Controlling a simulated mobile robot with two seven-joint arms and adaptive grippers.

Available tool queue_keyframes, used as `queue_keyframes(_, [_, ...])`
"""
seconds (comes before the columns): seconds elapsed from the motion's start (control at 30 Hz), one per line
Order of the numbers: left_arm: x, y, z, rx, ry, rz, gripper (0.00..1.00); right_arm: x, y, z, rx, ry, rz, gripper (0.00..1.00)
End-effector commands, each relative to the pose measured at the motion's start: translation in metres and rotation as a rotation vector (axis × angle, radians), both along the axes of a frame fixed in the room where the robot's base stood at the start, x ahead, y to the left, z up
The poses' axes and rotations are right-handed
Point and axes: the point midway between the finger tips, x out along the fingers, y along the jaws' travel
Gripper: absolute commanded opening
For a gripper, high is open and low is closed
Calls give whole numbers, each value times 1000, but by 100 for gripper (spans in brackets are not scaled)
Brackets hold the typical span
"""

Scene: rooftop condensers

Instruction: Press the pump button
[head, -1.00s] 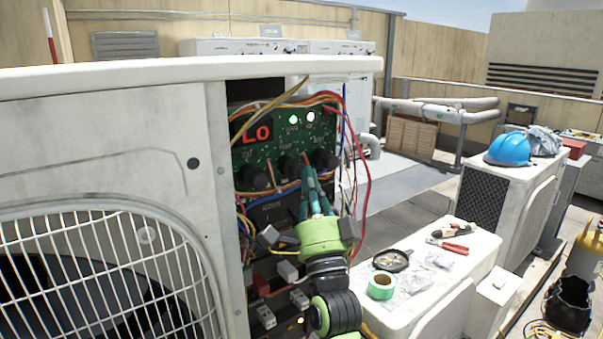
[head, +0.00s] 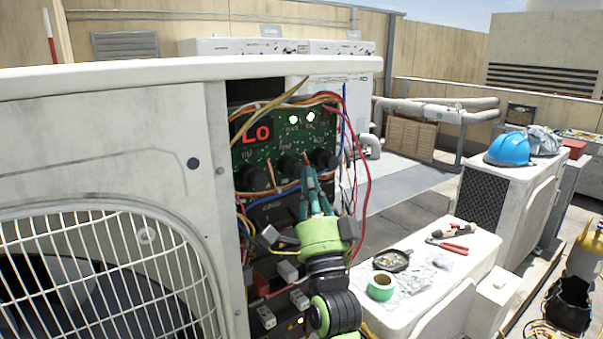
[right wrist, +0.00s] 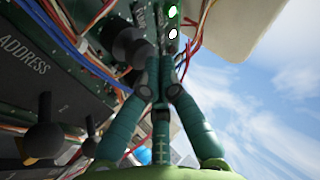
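Below are three black round buttons with small labels. The middle one, apparently labelled PUMP (head: 289,166), is just left of my right gripper's tips. My right gripper (head: 307,163) has its teal fingers together, pointing up at the board between the middle and right buttons. In the right wrist view the fingers (right wrist: 164,72) also converge, holding nothing visible. Contact with a button cannot be told. My left gripper is not in view.
Loose coloured wires (head: 352,150) hang around the board's opening. The fan grille (head: 100,270) is at left. A blue helmet (head: 509,149) lies farther back.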

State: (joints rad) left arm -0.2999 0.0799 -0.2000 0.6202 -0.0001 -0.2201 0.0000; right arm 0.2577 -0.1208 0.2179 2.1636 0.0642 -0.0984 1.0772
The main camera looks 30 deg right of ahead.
Motion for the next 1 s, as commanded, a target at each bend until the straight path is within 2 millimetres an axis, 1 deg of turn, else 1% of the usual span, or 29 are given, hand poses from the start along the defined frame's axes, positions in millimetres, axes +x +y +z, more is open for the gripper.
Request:
queue_keyframes(0.27, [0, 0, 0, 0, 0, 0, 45, 8, 1, 0, 0, -1, 1, 0])
queue_keyframes(0.8, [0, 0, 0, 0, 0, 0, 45, 9, 1, 0, 1, 0, 1, 0])
queue_keyframes(1.0, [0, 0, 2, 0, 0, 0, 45, 3, 1, 0, 0, 2, 0, 0])
